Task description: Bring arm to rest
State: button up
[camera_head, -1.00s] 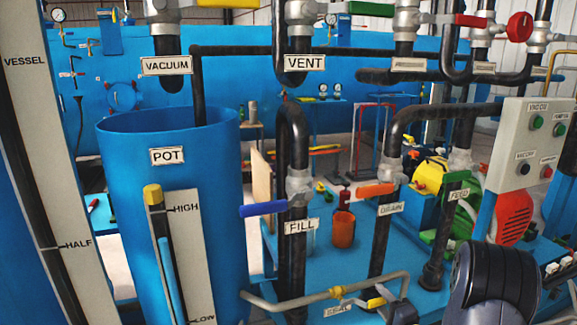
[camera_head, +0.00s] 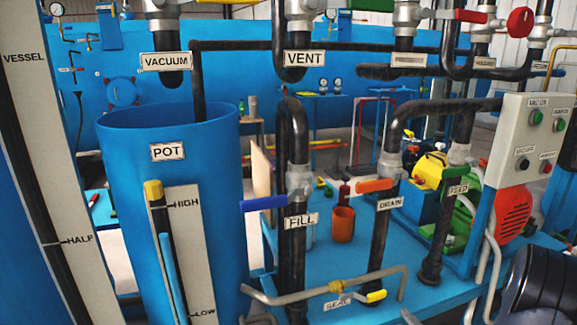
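My arm shows only as a dark, rounded link (camera_head: 545,285) at the lower right corner, cut off by the picture edge. My gripper is outside the view, so its fingers and anything in them are hidden. The arm link is in front of the blue bench (camera_head: 445,295) and to the right of the pipe marked SEAL. No hand or finger touches any valve in view.
A blue pot (camera_head: 215,240) with a level gauge stands at the left. Blue FILL (camera_head: 263,203), orange DRAIN (camera_head: 375,185) and green FEED (camera_head: 447,194) valve handles stand across the middle. A control box (camera_head: 528,140) is at the right. Pipes hang overhead.

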aim_at(383, 294)
jog(key=x, duration=1.1)
jog(key=shift+a, duration=0.15)
jog(key=shift+s+r+n, duration=0.15)
jog(key=shift+r+n, duration=0.35)
jog(key=shift+n, duration=0.1)
